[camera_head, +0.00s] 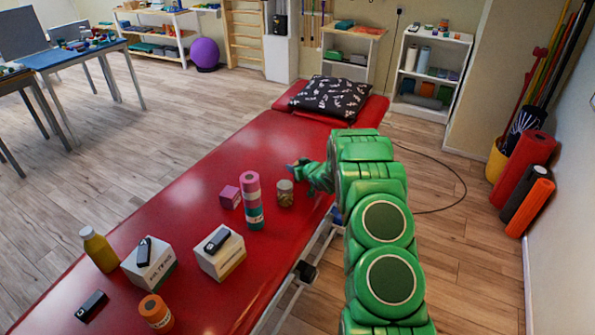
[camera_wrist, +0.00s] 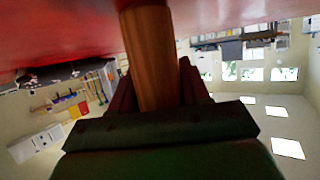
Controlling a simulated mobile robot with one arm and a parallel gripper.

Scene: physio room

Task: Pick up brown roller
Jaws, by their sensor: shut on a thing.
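The brown roller (camera_wrist: 152,60) is a smooth wooden-looking cylinder in the wrist view, running up from between my fingers to the red surface at the top. My gripper (camera_wrist: 157,78) is shut on it, with a dark red finger on either side. Its lower part is hidden behind the gripper body. In the head view my green gripper (camera_head: 304,173) is over the right side of the red treatment table (camera_head: 190,215), beside a small jar (camera_head: 285,194). I cannot make out the roller there. Whether it touches the table is unclear.
Left of the jar stand a pink and teal stack of rolls (camera_head: 253,205) and a pink box (camera_head: 230,197). Nearer are white boxes (camera_head: 222,257), a yellow bottle (camera_head: 99,250) and an orange roll (camera_head: 155,312). A black patterned pillow (camera_head: 331,96) lies at the far end.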

